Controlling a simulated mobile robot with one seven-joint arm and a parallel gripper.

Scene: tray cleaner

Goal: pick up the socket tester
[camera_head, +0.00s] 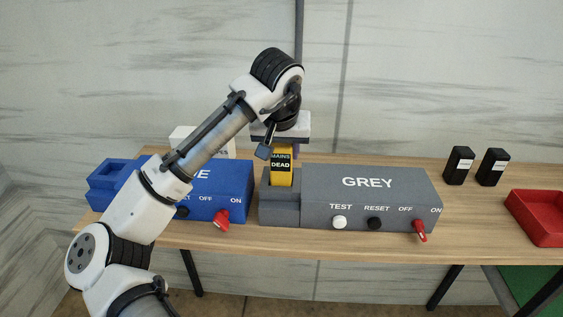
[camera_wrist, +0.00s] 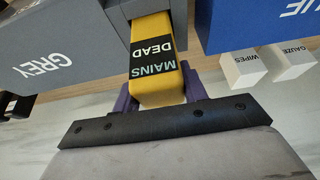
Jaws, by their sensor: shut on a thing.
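The yellow socket tester (camera_head: 283,178) stands upright at the small grey block on the left end of the grey unit (camera_head: 368,196). Its dark display reads "MAINS DEAD". In the wrist view the tester (camera_wrist: 155,88) sits between the two purple fingers of my gripper (camera_wrist: 159,97), which is shut on it from above. In the head view my gripper (camera_head: 284,145) is partly hidden behind my wrist and the tester. The tester's lower end meets or sits in the grey block; I cannot tell how deep.
The blue unit (camera_head: 235,178), with a red switch (camera_head: 221,220), stands left behind my arm. White wipes (camera_wrist: 243,68) and gauze (camera_wrist: 294,60) boxes are behind it. Two black items (camera_head: 458,165) and a red tray (camera_head: 540,235) are at the right. The grey unit has a red switch (camera_head: 420,230).

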